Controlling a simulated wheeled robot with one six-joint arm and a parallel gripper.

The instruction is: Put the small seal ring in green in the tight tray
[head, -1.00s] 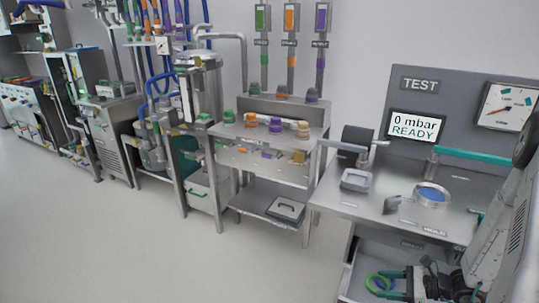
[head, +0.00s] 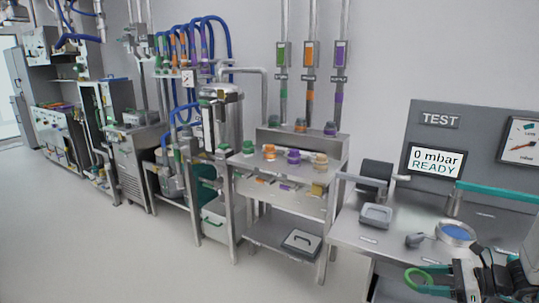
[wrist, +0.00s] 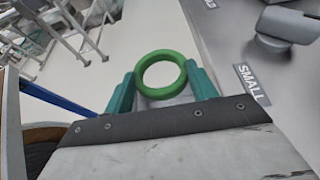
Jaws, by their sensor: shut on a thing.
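The green seal ring (head: 418,287) is held in my gripper (head: 432,277) at the lower right of the head view, in front of the test bench. In the wrist view the ring (wrist: 161,93) sits between the two teal fingers of my gripper (wrist: 163,86), its open hole facing the camera. A small grey tray (head: 376,224) stands at the left front of the test bench. No label in view reads "tight", so I cannot tell whether it is the tight tray.
The wrist view shows a SMALL label (wrist: 250,82) at the bench edge. A shelf unit (head: 245,161) with coloured fittings stands left. The floor at left is clear.

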